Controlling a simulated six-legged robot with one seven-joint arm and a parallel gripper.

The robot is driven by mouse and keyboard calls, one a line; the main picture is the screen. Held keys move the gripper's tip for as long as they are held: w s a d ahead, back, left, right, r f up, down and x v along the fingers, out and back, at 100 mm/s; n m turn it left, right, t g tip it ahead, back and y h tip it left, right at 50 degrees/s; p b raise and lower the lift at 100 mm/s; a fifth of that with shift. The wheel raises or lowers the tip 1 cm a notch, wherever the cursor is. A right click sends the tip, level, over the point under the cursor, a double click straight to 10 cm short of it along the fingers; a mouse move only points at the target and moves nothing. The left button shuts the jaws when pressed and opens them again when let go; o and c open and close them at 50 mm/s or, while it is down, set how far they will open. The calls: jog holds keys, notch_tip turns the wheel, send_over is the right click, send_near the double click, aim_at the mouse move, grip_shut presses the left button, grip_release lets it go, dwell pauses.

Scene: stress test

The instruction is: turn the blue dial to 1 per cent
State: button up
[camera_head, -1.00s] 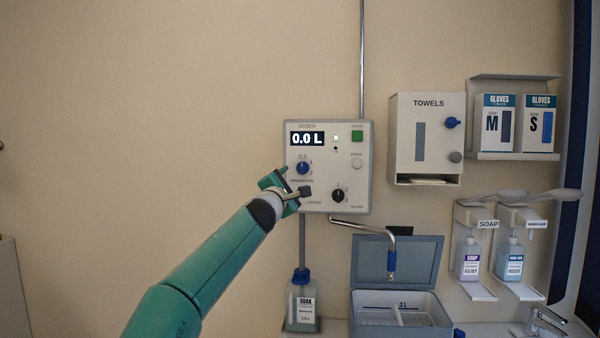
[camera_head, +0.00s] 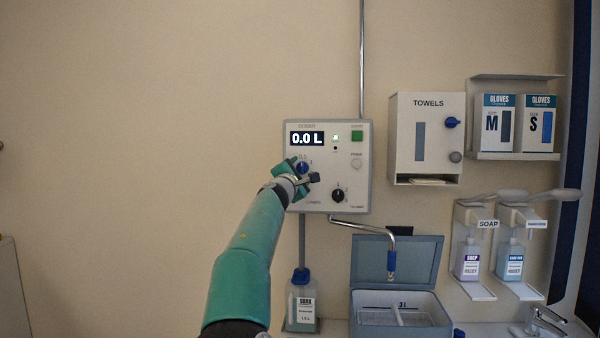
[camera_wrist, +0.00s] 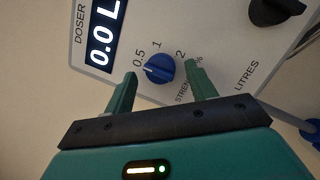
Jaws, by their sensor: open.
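The blue dial (camera_head: 302,168) sits on the front of the white doser panel (camera_head: 358,185), below a display reading 0.0 L. In the wrist view the blue dial (camera_wrist: 159,69) shows a pale pointer mark on the side toward 0.5, with 0.5, 1 and 2 printed around it. My gripper (camera_head: 305,172) is in front of the panel at the dial. In the wrist view my gripper (camera_wrist: 162,84) is open, with one green finger on each side of the dial. Gaps show between the fingers and the dial; I see no contact.
A black dial (camera_head: 338,195) is at the panel's lower right, with a green button (camera_head: 357,136) above. A bent metal spout (camera_head: 375,229) runs below the panel over an open grey box (camera_head: 400,308). A soak bottle (camera_head: 302,305) stands below left.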

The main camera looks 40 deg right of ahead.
jog(key=shift+w+d, duration=0.15)
jog(key=shift+d, duration=0.1)
jog(key=shift+r, duration=0.1)
jog(key=c, duration=1)
jog(key=shift+m, duration=0.3)
jog(key=m+g, duration=0.1)
jog(key=m, duration=0.2)
jog(key=m+g, duration=0.1)
jog(key=m, duration=0.2)
jog(key=shift+r+m+y, duration=0.2)
jog(key=shift+m+y, duration=0.2)
jog(key=m+y, duration=0.1)
jog(key=m, duration=0.4)
jog(key=shift+g, duration=0.3)
